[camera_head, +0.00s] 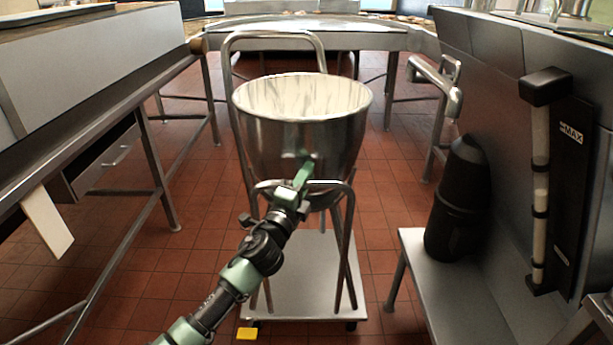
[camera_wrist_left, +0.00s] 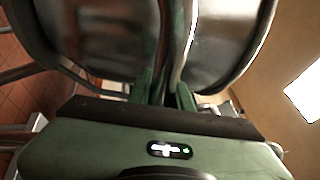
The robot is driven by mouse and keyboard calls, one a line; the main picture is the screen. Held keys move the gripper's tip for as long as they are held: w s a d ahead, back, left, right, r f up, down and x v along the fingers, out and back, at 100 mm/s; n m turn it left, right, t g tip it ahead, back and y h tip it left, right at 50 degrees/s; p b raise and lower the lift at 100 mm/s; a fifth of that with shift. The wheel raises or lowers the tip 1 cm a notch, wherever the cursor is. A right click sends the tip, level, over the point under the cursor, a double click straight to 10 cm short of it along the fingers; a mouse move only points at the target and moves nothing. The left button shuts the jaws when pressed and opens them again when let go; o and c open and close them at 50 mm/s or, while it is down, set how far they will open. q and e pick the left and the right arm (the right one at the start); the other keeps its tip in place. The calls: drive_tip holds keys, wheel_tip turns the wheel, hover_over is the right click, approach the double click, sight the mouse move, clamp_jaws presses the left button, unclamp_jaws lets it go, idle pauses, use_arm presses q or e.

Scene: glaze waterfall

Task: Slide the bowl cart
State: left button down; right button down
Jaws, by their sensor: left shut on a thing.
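The bowl cart stands on the tiled floor in the middle of the head view, with a flat metal base (camera_head: 310,280), bent tube legs and a tall back handle (camera_head: 274,36). A large shiny metal bowl (camera_head: 270,140), pale inside, sits upright in its frame. My left gripper (camera_head: 303,172) reaches in from below and is shut on the cart's near frame bar (camera_head: 335,183), close against the front of the bowl. In the left wrist view, the green fingers (camera_wrist_left: 162,85) close together beside the shiny bowl. The exact contact is partly hidden. My right gripper is not in view.
A metal counter (camera_head: 90,110) runs along the left. On the right, a low metal bench (camera_head: 440,290) holds a black cylindrical object (camera_head: 460,200). A long counter (camera_head: 310,40) crosses the back. Open red tile floor lies on both sides of the cart.

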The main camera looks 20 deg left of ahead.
use_arm(q)
drive_tip(key=shift+s+f, duration=0.1)
drive_tip(key=shift+v, duration=0.85)
drive_tip(key=c, duration=1.3)
unclamp_jaws()
drive_tip(key=shift+d, duration=0.1)
drive_tip(key=shift+c, duration=0.2)
drive_tip(key=shift+o, duration=0.2)
drive_tip(key=shift+w, duration=0.3)
drive_tip(key=shift+r, duration=0.25)
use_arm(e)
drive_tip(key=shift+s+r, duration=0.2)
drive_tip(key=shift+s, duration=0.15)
use_arm(q)
drive_tip(key=shift+s, duration=0.15)
drive_tip(key=d+p+v, duration=0.1)
drive_tip(key=v, duration=0.6)
drive_tip(key=shift+s+a+f, duration=0.15)
drive_tip(key=shift+s+a, duration=0.2)
drive_tip(key=shift+a, duration=0.15)
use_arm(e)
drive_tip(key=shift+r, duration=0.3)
